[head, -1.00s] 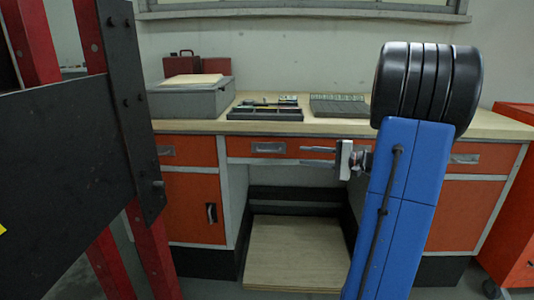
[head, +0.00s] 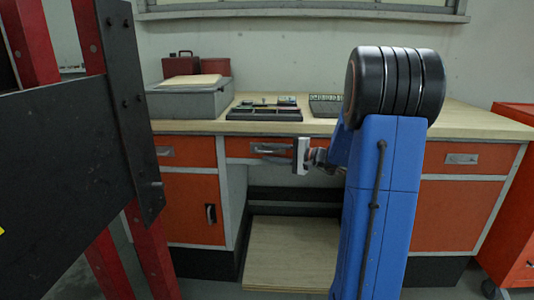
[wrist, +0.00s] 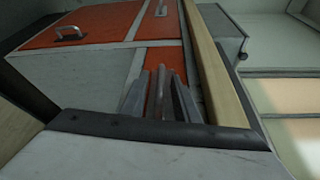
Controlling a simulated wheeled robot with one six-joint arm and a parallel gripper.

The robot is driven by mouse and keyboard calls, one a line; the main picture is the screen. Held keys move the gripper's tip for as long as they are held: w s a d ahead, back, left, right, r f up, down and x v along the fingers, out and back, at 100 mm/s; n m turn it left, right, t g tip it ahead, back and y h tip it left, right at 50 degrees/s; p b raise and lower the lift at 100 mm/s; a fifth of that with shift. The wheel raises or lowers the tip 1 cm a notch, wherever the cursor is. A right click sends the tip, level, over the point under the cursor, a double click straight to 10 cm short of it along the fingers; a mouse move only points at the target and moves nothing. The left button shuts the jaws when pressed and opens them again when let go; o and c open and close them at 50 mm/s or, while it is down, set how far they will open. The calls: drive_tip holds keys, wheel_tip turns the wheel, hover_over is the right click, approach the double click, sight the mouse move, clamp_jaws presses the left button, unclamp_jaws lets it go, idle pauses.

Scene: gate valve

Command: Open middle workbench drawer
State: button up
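The middle workbench drawer (head: 236,147) is a shallow orange front under the worktop, and it looks shut. Its metal handle (head: 262,148) is partly hidden by my gripper (head: 274,151), whose fingers lie in front of it. In the wrist view, my gripper (wrist: 160,95) has its fingers apart. The middle drawer's orange front (wrist: 152,90) lies just beyond them. A grey bar, likely the handle, shows between the fingers; I cannot tell whether they touch it.
The pale worktop (head: 470,120) carries a grey box (head: 190,103) and tool trays. A left drawer (head: 198,150) and cupboard door (head: 190,205) flank the knee space. A dark panel on red posts (head: 60,150) stands close at left. A red cabinet (head: 510,220) stands right.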

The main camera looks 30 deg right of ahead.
drive_tip(key=shift+w+a, duration=0.45)
drive_tip(key=shift+w, duration=0.15)
clamp_jaws()
drive_tip(key=shift+s, duration=0.1)
